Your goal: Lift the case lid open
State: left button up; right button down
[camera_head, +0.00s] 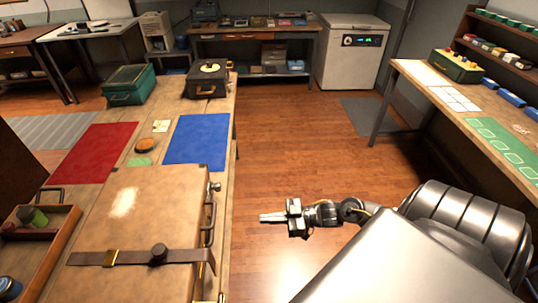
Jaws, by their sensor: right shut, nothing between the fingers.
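A large tan case (130,228) lies on the wooden table at the lower left, its lid down. A dark strap (185,255) with a brass buckle and a round knob runs across the lid. Dark handles and a metal catch sit along its right side. My right gripper (264,217) is shut and empty, over the open floor to the right of the case. Its fingers point left toward the case's handle side and are apart from it. My left gripper is not in view.
A tray (62,237) with small items stands left of the case. Blue (197,139) and red (95,152) mats, a green box (129,84) and a dark record-player case (207,80) lie beyond. A workbench (415,85) stands at right, with clear floor between.

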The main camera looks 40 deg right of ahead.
jog(key=r, duration=0.1)
jog(key=b, duration=0.2)
send_near(214, 215)
jog(key=w+a+f, duration=0.3)
jog(key=f, duration=0.1)
jog(key=shift+y, duration=0.3)
jog(key=shift+w+a+f, duration=0.1)
jog(key=shift+w+a, duration=0.1)
jog(key=shift+w, duration=0.15)
dwell(2.0)
jog(key=shift+x, duration=2.95)
jog(key=shift+s+d, duration=0.25)
jog(key=shift+s, duration=0.05)
jog(key=shift+r+p, duration=1.3)
jog(key=shift+p, duration=0.05)
jog(key=shift+w+r, duration=0.1)
jog(key=shift+r, duration=0.05)
